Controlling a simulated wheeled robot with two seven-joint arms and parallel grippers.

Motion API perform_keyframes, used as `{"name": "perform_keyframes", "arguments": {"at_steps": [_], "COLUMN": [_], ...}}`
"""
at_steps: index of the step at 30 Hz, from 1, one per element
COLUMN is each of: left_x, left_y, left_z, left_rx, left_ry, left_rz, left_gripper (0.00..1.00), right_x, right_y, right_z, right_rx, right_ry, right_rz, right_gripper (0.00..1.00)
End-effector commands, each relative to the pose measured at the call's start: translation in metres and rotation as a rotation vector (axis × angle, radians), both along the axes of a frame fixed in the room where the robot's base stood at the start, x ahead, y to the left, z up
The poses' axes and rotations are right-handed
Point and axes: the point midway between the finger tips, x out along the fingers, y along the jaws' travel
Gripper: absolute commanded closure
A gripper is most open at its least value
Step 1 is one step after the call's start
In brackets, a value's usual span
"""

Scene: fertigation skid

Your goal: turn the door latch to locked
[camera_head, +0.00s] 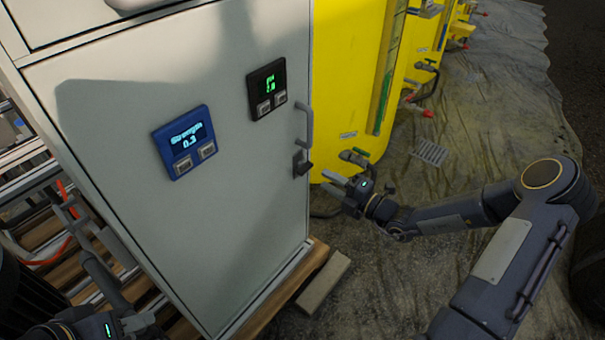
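The door latch (301,164) is a small dark block with a tab, at the right edge of the pale grey cabinet door (215,235), just below the grey door handle (306,122). My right gripper (327,181) is a little right of and below the latch, its fingers pointing left toward it. The fingers are apart with nothing between them, and a gap shows between them and the latch. My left gripper (135,318) is low at the bottom left, partly cut off by the frame, away from the latch; its finger opening is unclear.
A blue display (185,142) reading "Strength 0.3" and a black display (267,88) with green digits are on the door. Yellow tanks (350,60) with valves stand behind on the right. A wooden block (323,283) lies by the cabinet base. Floor on the right is mostly open.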

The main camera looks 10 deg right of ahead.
Motion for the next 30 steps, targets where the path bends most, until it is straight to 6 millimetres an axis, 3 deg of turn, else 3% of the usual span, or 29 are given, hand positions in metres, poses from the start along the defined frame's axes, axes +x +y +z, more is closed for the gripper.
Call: {"name": "perform_keyframes", "arguments": {"at_steps": [12,23,30], "left_x": [0.000,0.000,0.000], "left_y": [0.000,0.000,0.000], "left_z": [-0.021,-0.022,-0.022], "left_rx": [0.000,0.000,0.000], "left_ry": [0.000,0.000,0.000], "left_rz": [0.000,0.000,0.000], "left_gripper": [0.64,0.64,0.64], "right_x": [0.047,0.053,0.053], "right_y": [0.039,0.044,0.044], "right_z": [0.000,0.002,0.002], "right_rx": [-0.006,-0.006,-0.007], "right_ry": [-0.006,-0.004,-0.004], "right_rz": [0.007,0.005,0.006], "right_gripper": [0.67,0.67,0.96]}}
